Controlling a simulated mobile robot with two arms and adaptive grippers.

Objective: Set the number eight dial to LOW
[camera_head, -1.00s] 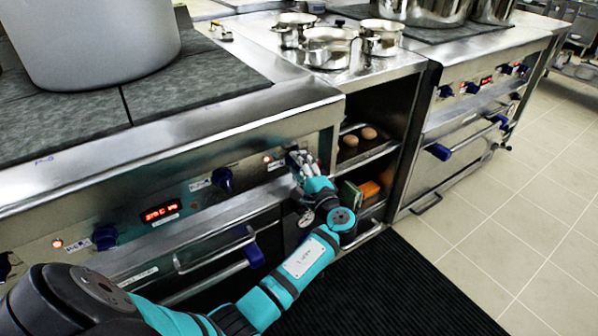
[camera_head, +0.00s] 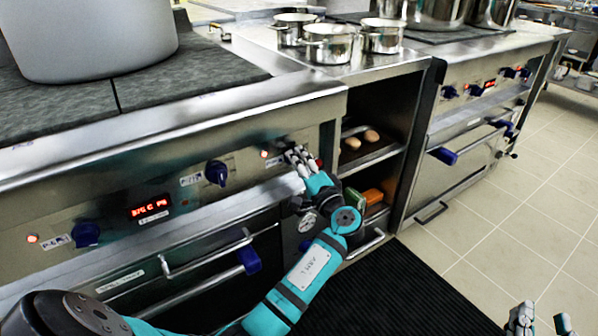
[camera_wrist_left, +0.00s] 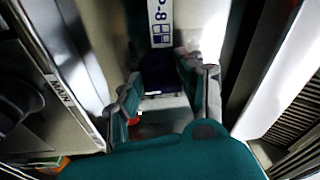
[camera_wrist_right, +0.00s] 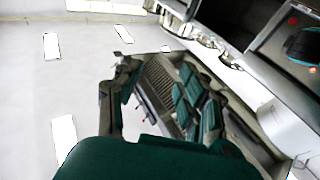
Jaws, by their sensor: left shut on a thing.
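The number eight dial (camera_wrist_left: 160,73) shows dark blue between my left fingers in the left wrist view, just below a white label reading P-8 (camera_wrist_left: 160,22). In the head view my left gripper (camera_head: 299,156) is at the right end of the near stove's front panel and hides most of this dial. Its fingers are closed on the dial from both sides. The dial's pointer and its setting cannot be read. My right gripper (camera_head: 541,322) is at the lower right of the head view, fingers apart and empty, far from the panel; it also fills the right wrist view (camera_wrist_right: 155,100).
Another blue dial (camera_head: 216,173) sits left of my left gripper, beside a red display (camera_head: 150,209), with a further dial (camera_head: 86,234) beyond it. Oven handles project below the panel. An open shelf (camera_head: 372,150) stands right of the gripper. Floor tiles at right are clear.

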